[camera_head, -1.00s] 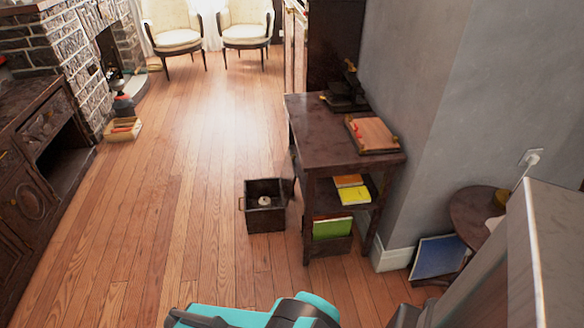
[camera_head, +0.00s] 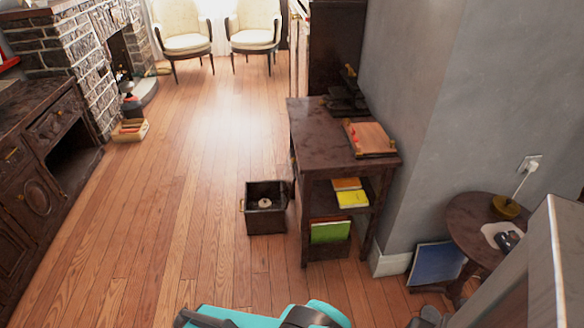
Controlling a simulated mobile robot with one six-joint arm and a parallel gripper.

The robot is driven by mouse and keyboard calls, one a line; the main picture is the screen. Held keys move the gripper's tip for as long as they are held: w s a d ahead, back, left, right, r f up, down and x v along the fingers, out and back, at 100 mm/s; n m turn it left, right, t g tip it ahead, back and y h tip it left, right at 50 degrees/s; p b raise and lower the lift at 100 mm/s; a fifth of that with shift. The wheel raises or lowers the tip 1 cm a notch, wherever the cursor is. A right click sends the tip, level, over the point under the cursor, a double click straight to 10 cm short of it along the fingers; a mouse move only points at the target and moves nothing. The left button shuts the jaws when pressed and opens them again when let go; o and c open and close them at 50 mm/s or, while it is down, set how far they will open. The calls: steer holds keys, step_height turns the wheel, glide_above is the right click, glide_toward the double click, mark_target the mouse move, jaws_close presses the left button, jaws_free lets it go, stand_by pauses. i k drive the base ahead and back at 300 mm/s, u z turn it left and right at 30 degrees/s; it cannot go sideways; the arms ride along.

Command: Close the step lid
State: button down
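A dark wooden box (camera_head: 266,222) stands on the floor near the middle of the view, left of a small shelf table. Its top is open, and a small pale round thing (camera_head: 265,203) shows inside. A small metal handle (camera_head: 242,206) is on its left side. A dark panel at its right edge may be the raised lid, but it is partly lost against the shelf table. No other lid can be made out. A teal and black part of my arm shows at the bottom edge, well apart from the box. My gripper's fingers are not in view.
The shelf table (camera_head: 330,140) with books stands close right of the box. A round side table (camera_head: 475,225) is at the right by the wall. A dark cabinet (camera_head: 30,190) lines the left. Wooden floor (camera_head: 180,220) is clear left of and before the box.

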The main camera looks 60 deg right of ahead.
mark_target(288, 179)
steer(key=z, duration=0.1)
steer(key=i, duration=0.95)
steer(key=u, duration=0.05)
